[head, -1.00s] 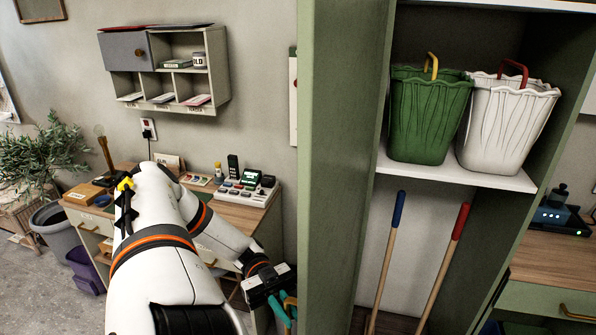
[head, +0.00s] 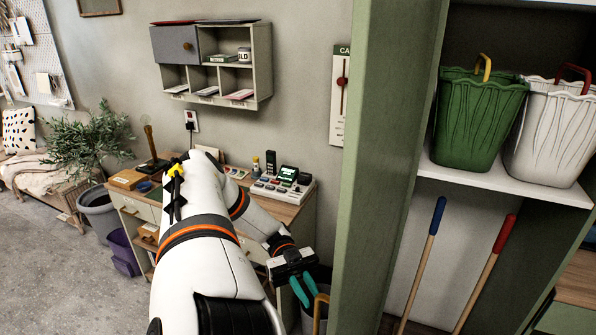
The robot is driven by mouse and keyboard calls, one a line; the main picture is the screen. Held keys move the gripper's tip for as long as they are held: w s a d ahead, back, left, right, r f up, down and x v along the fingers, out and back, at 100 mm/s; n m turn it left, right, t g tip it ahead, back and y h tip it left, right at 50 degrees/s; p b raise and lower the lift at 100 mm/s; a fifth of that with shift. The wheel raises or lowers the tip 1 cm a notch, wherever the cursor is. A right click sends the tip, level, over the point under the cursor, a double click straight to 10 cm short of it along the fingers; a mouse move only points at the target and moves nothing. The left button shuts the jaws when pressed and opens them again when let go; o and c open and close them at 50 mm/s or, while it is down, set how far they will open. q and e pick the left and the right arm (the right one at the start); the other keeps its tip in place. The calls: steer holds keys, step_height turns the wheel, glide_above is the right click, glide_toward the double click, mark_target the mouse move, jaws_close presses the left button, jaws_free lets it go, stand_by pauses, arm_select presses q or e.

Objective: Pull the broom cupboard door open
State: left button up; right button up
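The broom cupboard door (head: 385,170) stands swung open in the head view, a tall green panel seen near edge-on, left of the cupboard's inside. A brass-coloured handle (head: 320,312) shows low at the panel's left edge, partly cut off by the picture's bottom. My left gripper (head: 310,299) is just left of the handle, its teal fingers parted with nothing seen between them. Its fingertips are close to the handle; I cannot tell whether they touch it. My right gripper is not in view.
The cupboard holds a green bucket (head: 478,118) and a white bucket (head: 560,132) on a shelf (head: 500,183). A blue-ended pole (head: 425,260) and a red-ended pole (head: 490,265) stand below. A desk (head: 290,213) is behind my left arm. Floor at far left is clear.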

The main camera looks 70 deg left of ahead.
arm_select(q)
steer(key=a+b, duration=0.3)
steer(key=a, duration=0.4)
steer(key=shift+s+a, duration=0.2)
steer(key=shift+a, duration=0.15)
